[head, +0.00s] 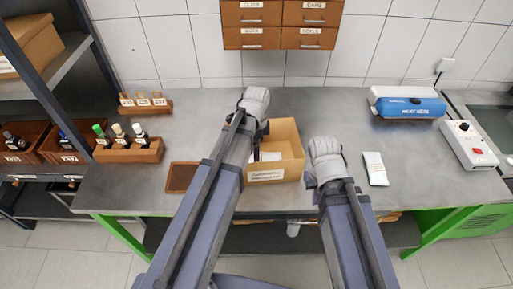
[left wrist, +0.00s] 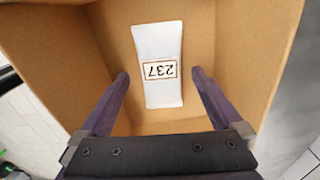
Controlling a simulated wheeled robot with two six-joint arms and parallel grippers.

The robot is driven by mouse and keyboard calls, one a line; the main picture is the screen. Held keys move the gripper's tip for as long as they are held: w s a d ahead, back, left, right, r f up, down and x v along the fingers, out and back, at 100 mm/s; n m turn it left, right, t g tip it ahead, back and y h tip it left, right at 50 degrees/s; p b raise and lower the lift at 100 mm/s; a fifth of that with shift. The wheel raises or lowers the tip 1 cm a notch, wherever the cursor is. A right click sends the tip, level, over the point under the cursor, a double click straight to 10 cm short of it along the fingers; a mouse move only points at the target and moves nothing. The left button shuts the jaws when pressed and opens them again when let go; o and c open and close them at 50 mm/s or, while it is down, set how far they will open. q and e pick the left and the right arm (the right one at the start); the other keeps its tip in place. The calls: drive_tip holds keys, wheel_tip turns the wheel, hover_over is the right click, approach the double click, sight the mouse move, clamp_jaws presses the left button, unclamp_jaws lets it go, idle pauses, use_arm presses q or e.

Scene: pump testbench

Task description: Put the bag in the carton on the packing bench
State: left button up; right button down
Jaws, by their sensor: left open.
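The open cardboard carton (head: 288,140) stands on the packing bench, with a label on its front. A white bag marked 237 (left wrist: 158,45) is inside the carton in the left wrist view, seemingly flat on its bottom; a white part of it shows in the head view (head: 270,156). My left gripper (left wrist: 160,75) is over the carton, its two fingers apart on either side of the bag, with gaps to both. In the head view my left arm covers part of the carton. My right gripper (head: 325,160) is just right of the carton; its fingers are hidden.
Another white packet (head: 375,168) lies on the bench (head: 340,100) to the right. A blue and white device (head: 408,103) and a switch box (head: 468,143) stand farther right. A brown tray (head: 181,177) and bottle racks (head: 128,151) are left. Drawers (head: 282,22) hang above.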

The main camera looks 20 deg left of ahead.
use_arm(q)
wheel_tip(320, 180, up, 8)
drive_tip(key=p, duration=0.7)
drive_tip(key=s+d+n+y, duration=0.1)
drive_tip(key=s+d+n, duration=0.9)
drive_tip(key=s, duration=0.4)
drive_tip(key=shift+s+d+r+n, duration=0.15)
drive_tip(key=shift+d+r+n, duration=0.1)
drive_tip(key=shift+n, duration=0.25)
use_arm(e)
wheel_tip(320, 180, up, 8)
use_arm(q)
drive_tip(key=shift+f, duration=0.1)
